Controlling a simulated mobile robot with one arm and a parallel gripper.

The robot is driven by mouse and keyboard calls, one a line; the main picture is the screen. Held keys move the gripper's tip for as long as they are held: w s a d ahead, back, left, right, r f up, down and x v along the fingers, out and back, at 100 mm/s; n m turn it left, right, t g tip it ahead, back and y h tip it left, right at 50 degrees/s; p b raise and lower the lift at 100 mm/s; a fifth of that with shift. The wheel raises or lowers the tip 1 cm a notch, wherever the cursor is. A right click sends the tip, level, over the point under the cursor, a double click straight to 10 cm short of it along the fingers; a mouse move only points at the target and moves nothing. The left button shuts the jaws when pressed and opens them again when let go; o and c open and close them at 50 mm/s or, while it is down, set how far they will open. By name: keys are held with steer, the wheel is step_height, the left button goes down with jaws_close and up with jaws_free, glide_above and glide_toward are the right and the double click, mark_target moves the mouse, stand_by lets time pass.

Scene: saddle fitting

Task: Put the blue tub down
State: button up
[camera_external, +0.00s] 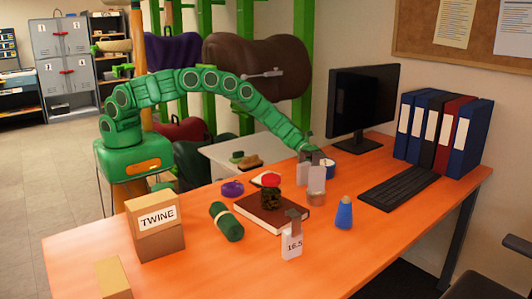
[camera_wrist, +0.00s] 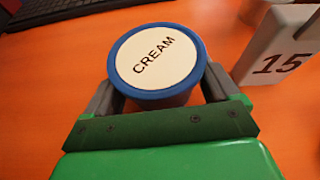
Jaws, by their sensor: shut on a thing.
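The blue tub (camera_wrist: 157,92) has a cream-coloured lid marked CREAM and fills the middle of the wrist view. My gripper (camera_wrist: 158,96) is shut on it, one grey finger on each side. In the external view the tub (camera_external: 328,169) shows partly behind my gripper (camera_external: 314,160), over the orange desk (camera_external: 390,225) in front of the monitor. The lid faces the wrist camera. I cannot tell whether the tub's base touches the desk.
A tag marked 15 (camera_wrist: 284,45) stands right of the tub in the wrist view. The keyboard (camera_external: 408,186), monitor (camera_external: 362,100) and binders (camera_external: 440,130) are to the right. A blue bottle (camera_external: 344,214) and a brown book (camera_external: 262,221) are nearer. The front right of the desk is clear.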

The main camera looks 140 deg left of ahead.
steer(key=o, duration=1)
steer(key=shift+v, duration=2)
